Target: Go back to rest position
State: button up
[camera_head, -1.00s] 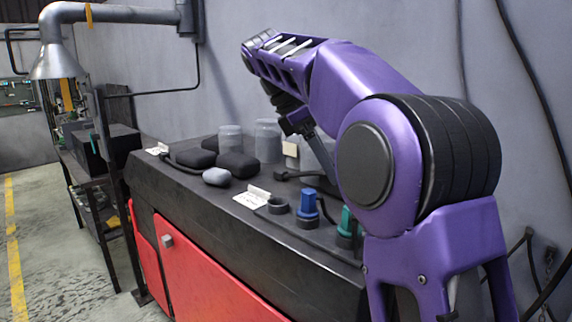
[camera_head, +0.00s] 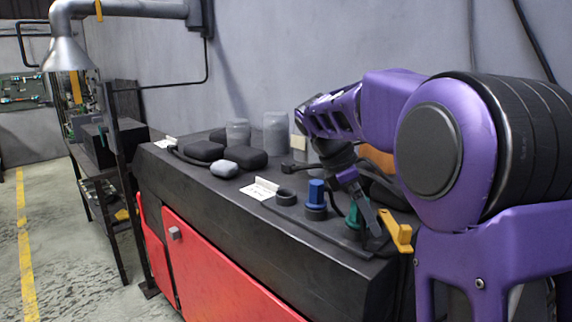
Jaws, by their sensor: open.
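My gripper (camera_head: 372,222) is open, hanging at the end of my purple arm over the right part of the dark bench top. Its grey fingers point down and to the right, close to a green-topped piece (camera_head: 354,217) and a yellow piece (camera_head: 397,230). I cannot tell whether it touches either of them. I see nothing clearly held. My arm is bent, with its elbow out to the left and its wrist low. Part of the bench behind it is hidden.
The black bench (camera_head: 290,240) has red doors. On it are a blue-topped piece (camera_head: 316,192), a black ring (camera_head: 286,195), a white card (camera_head: 259,191), dark rounded pouches (camera_head: 245,158), a grey lump (camera_head: 223,168) and clear jars (camera_head: 275,134). The floor at left is clear.

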dwell(0.3)
jog(key=p+v, duration=0.2)
jog(key=v, duration=1.5)
jog(key=b+x, duration=0.2)
jog(key=x, duration=1.4)
jog(key=shift+f, duration=0.25)
jog(key=shift+d, duration=0.3)
notch_tip(320, 180, up, 8)
jog(key=p, duration=0.1)
jog(key=shift+s+f, duration=0.15)
